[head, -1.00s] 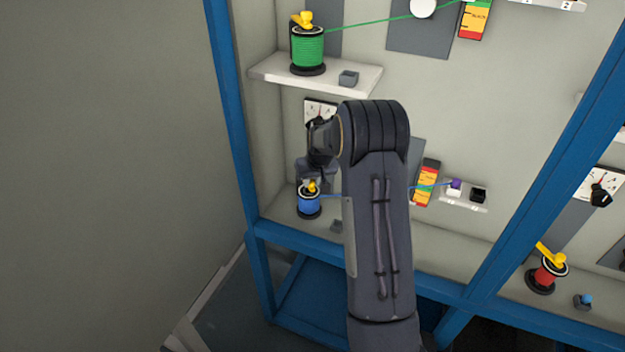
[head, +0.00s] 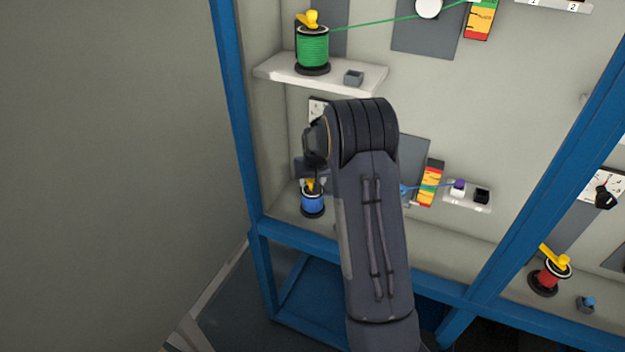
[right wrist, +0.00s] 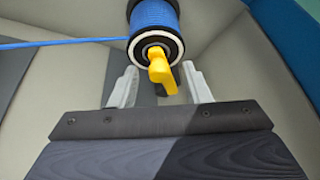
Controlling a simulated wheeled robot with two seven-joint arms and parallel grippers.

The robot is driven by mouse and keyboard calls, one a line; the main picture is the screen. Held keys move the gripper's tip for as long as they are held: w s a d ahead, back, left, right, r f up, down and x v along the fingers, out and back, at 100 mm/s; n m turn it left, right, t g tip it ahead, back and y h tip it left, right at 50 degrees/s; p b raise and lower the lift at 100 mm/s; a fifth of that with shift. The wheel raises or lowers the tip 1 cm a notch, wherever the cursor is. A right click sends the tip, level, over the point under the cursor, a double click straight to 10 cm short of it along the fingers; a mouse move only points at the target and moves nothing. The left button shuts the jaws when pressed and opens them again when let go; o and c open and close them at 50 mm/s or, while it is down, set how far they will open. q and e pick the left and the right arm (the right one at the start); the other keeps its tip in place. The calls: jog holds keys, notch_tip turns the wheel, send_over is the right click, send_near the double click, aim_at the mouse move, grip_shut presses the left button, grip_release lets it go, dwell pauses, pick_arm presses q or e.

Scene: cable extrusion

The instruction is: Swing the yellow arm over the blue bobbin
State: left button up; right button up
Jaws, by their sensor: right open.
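The blue bobbin (head: 312,204) stands upright on the lower left shelf, with the yellow arm (head: 310,185) on its top. In the right wrist view the blue bobbin (right wrist: 154,15) is at the top, and the yellow arm (right wrist: 161,70) points from its centre toward the gripper. My right gripper (right wrist: 160,82) is open, with one finger on each side of the yellow arm's end and visible gaps to both. In the head view my right gripper (head: 312,182) is at the bobbin's top, partly hidden by my forearm. My left gripper is not in view.
A blue cable (right wrist: 60,42) runs from the bobbin past a yellow-red gauge (head: 431,183) to a white block (head: 458,188). The green bobbin (head: 313,47) stands on a shelf above. Blue frame posts (head: 232,110) bound the left side. A red bobbin (head: 550,274) is at right.

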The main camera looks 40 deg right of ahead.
jog(key=shift+r, duration=0.1)
jog(key=b+v, duration=0.1)
jog(key=v, duration=0.6)
jog(key=shift+r, duration=0.3)
jog(key=shift+s+a, duration=0.15)
jog(key=s+a+r+n+t+y, duration=0.1)
jog(key=s+a+r+y, duration=0.25)
jog(key=s+a, duration=0.5)
jog(key=s+a+r+n+y, duration=0.1)
jog(key=s+a+r+y, duration=0.1)
jog(key=s+a+r, duration=0.5)
jog(key=s+a+f+n, duration=0.1)
jog(key=s+a+f, duration=0.1)
jog(key=s+a, duration=0.2)
jog(key=s+a+f+n, duration=0.1)
jog(key=s+a, duration=0.4)
jog(key=s, duration=0.5)
jog(key=shift+s+f+n, duration=0.3)
jog(key=shift+f, duration=0.45)
